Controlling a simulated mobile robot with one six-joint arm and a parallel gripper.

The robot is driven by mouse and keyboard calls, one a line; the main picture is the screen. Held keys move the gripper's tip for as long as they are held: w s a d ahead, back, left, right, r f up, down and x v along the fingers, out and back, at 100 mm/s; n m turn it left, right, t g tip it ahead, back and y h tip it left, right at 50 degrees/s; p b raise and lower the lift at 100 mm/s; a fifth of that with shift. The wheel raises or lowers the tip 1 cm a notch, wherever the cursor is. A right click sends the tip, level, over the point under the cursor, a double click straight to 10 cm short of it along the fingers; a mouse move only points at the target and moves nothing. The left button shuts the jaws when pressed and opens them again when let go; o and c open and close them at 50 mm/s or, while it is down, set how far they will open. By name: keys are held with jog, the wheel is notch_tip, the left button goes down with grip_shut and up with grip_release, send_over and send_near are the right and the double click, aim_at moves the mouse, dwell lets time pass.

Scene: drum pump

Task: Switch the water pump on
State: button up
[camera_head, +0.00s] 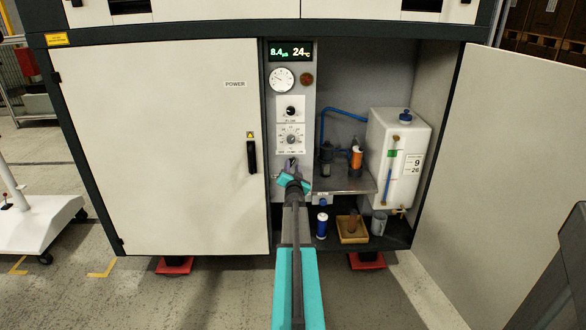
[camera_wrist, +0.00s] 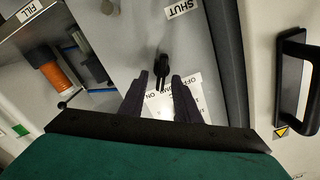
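The pump switch (camera_wrist: 162,73) is a small black lever on the grey panel, beside a white label (camera_wrist: 160,104) that partly reads OFF, PUMP and ON. My gripper (camera_wrist: 161,82) is open in the wrist view, with one dark finger on each side of the label and the lever between or just beyond the fingertips. I cannot tell whether either finger touches it. In the head view my gripper (camera_head: 291,166) is at the lower part of the control panel, below the dials, and my arm hides the switch there.
The left cabinet door (camera_head: 160,150) is closed, with a black handle (camera_head: 252,157). The right door (camera_head: 495,180) stands open. A yellow bin (camera_head: 352,238) sits below.

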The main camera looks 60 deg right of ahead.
jog(key=v, duration=1.3)
jog(key=shift+s, duration=0.2)
jog(key=shift+w, duration=0.1)
dwell(0.6)
